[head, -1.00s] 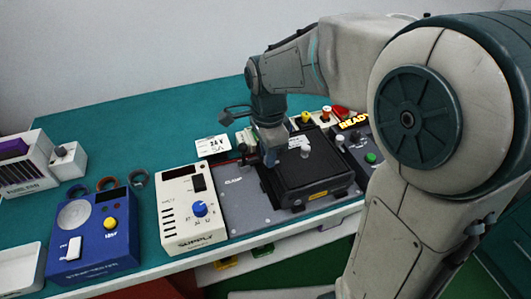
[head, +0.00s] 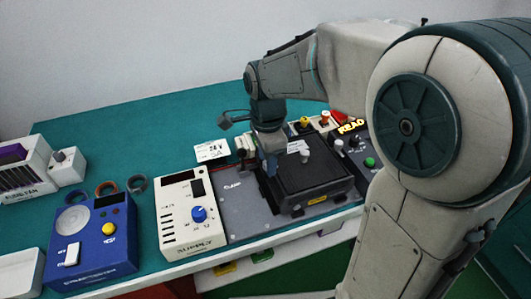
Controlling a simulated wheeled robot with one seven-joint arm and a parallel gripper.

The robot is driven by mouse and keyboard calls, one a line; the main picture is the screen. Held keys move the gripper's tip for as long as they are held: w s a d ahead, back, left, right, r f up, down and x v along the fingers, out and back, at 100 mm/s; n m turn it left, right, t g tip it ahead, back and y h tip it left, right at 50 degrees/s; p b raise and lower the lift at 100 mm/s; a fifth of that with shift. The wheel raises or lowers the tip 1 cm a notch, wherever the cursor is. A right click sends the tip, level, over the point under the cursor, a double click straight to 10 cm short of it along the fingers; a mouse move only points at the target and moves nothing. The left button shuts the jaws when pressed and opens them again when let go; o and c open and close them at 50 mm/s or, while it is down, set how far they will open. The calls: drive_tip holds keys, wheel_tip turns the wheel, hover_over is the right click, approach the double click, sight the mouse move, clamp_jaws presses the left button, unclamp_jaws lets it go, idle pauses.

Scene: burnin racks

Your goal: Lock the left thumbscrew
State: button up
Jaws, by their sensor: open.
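A black box-shaped unit (head: 312,183) sits on the grey plate (head: 245,212) marked "CLAMP". A pale knob (head: 305,156) stands on top of the black unit, right of my gripper. My gripper (head: 269,168) is open and points down at the left side of the black unit, near its left edge. The left thumbscrew cannot be made out; my gripper and wrist cover that area. I cannot tell whether the fingers touch anything.
A white supply box (head: 186,222) with a blue knob stands left of the plate. A blue device (head: 92,245) stands further left, with several rings behind it. Bare teal bench lies behind.

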wheel_tip(320, 180, up, 14)
drive_tip(key=shift+p, duration=0.35)
drive_tip(key=shift+f, duration=0.1)
drive_tip(key=s+d+f+n+t, duration=0.2)
drive_tip(key=s+d+f+n, duration=0.9)
drive_tip(key=n, duration=0.3)
drive_tip(key=shift+s+d+n+t, duration=0.15)
drive_tip(key=shift+s+n+t, duration=0.2)
drive_tip(key=shift+s, duration=0.2)
drive_tip(key=shift+c, duration=0.5)
drive_tip(key=shift+d, duration=0.1)
